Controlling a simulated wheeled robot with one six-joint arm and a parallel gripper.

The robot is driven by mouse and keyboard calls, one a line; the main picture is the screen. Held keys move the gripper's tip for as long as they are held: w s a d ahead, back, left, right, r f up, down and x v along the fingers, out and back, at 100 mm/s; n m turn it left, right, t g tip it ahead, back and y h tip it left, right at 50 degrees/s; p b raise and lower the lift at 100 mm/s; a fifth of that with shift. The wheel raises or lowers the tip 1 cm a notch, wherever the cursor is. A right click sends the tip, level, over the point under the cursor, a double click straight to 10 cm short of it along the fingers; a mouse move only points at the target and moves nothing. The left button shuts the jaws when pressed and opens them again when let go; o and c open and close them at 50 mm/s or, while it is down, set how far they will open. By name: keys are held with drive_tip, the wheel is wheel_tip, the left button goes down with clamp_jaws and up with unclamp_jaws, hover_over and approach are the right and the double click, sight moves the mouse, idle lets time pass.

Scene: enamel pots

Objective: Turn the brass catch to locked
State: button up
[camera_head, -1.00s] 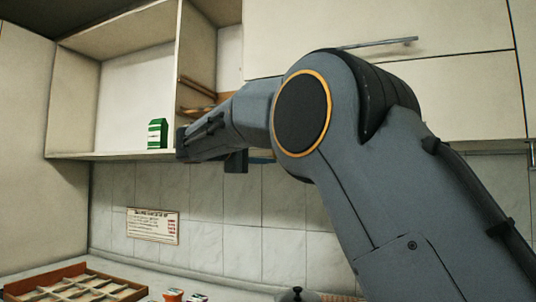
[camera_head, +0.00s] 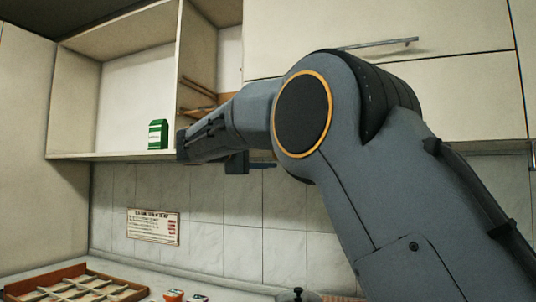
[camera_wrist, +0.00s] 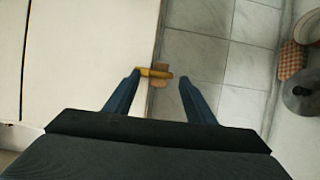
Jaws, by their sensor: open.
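The brass catch (camera_wrist: 156,73) shows in the wrist view as a short yellow bar lying crosswise at the edge of a pale cabinet panel. Small brown blocks (camera_wrist: 158,84) sit beside it. My gripper (camera_wrist: 160,78) is open, its two blue fingers pointing at the catch, with the bar between their tips. The left fingertip is close to the bar's left end; I cannot tell whether they touch. The right fingertip is apart from the bar, in front of the tiles. In the head view my arm hides the catch.
Pale upper cabinets (camera_head: 455,95) and an open shelf with a green carton (camera_head: 158,134) surround my arm. Below are wall tiles with a sign (camera_head: 153,227), a wooden divided tray (camera_head: 80,285), small red-and-white containers (camera_head: 173,295) and a dark lid (camera_head: 298,295). A checkered mat (camera_wrist: 292,60) lies near the lid.

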drive_tip(key=b+v, duration=0.2)
drive_tip(key=v, duration=0.5)
drive_tip(key=shift+s+a, duration=0.3)
drive_tip(key=s+d+f+g+y, duration=0.2)
drive_tip(key=d+f, duration=0.4)
drive_tip(key=f, duration=0.5)
drive_tip(key=s+d+f+g+y, duration=0.1)
drive_tip(key=d+f+g+y, duration=0.3)
drive_tip(key=f, duration=0.7)
drive_tip(key=s+d+f+g, duration=0.1)
drive_tip(key=s+d+f, duration=0.1)
drive_tip(key=d+f, duration=0.65)
drive_tip(key=s+d+f+m+g+y, duration=0.1)
drive_tip(key=s+f, duration=0.5)
drive_tip(key=f, duration=0.1)
drive_tip(key=s+d+f+m+g+y, duration=0.1)
drive_tip(key=s+f+m+g+y, duration=0.1)
drive_tip(key=s+f, duration=0.5)
drive_tip(key=s+d+f+m+g+y, duration=0.1)
drive_tip(key=s+d+f+m+g, duration=0.1)
drive_tip(key=s+f, duration=0.5)
drive_tip(key=shift+d+y, duration=0.1)
drive_tip(key=shift+y, duration=0.3)
drive_tip(key=s+f+m+y, duration=0.2)
drive_tip(key=s+f+m, duration=0.2)
drive_tip(key=s, duration=0.5)
drive_tip(key=shift+f, duration=0.45)
